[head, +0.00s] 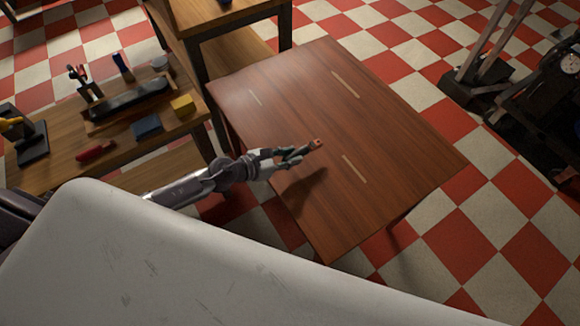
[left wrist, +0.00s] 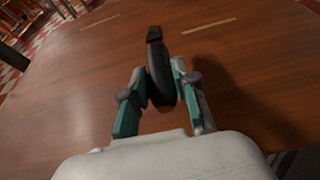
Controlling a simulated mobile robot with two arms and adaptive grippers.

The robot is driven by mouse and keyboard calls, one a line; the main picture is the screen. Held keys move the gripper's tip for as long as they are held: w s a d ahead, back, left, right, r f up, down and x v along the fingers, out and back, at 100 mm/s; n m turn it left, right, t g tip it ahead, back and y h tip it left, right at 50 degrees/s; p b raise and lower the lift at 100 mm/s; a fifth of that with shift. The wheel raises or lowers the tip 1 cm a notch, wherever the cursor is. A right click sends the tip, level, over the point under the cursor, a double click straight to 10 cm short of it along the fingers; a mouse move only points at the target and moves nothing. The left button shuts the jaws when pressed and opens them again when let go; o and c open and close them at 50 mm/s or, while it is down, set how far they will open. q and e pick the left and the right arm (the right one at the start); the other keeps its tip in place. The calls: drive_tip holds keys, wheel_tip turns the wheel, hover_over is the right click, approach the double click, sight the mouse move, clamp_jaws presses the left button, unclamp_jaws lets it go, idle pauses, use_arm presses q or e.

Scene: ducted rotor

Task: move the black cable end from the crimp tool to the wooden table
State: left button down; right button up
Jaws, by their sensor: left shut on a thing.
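My left gripper (head: 298,154) reaches in over the near left part of the brown wooden table (head: 385,135). It is shut on the black cable end (left wrist: 157,66), a dark elongated piece between the fingers in the left wrist view. In the head view the piece is small and shows a reddish tip. It is held above the tabletop, with a shadow on the wood below. The table also fills most of the left wrist view (left wrist: 60,105). I cannot tell for certain which item is the crimp tool. My right gripper is not in view.
A side bench (head: 60,170) at the left carries a black stand (head: 32,150), a tray of tools, a blue block (head: 146,127), a yellow block (head: 183,106) and a red item (head: 95,151). Dark machinery (head: 535,105) stands at the right. The tabletop is clear apart from pale strips.

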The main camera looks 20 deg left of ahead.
use_arm(q)
wheel_tip(320, 180, down, 3)
drive_tip(key=shift+w+f+b, duration=0.1)
drive_tip(key=shift+w+b, duration=0.05)
drive_tip(key=shift+b, duration=0.85)
drive_tip(key=shift+f, duration=0.4)
drive_tip(key=shift+f+b, duration=0.2)
drive_tip(key=shift+b, duration=0.15)
drive_tip(key=c, duration=0.9)
unclamp_jaws()
drive_tip(key=shift+r, duration=0.1)
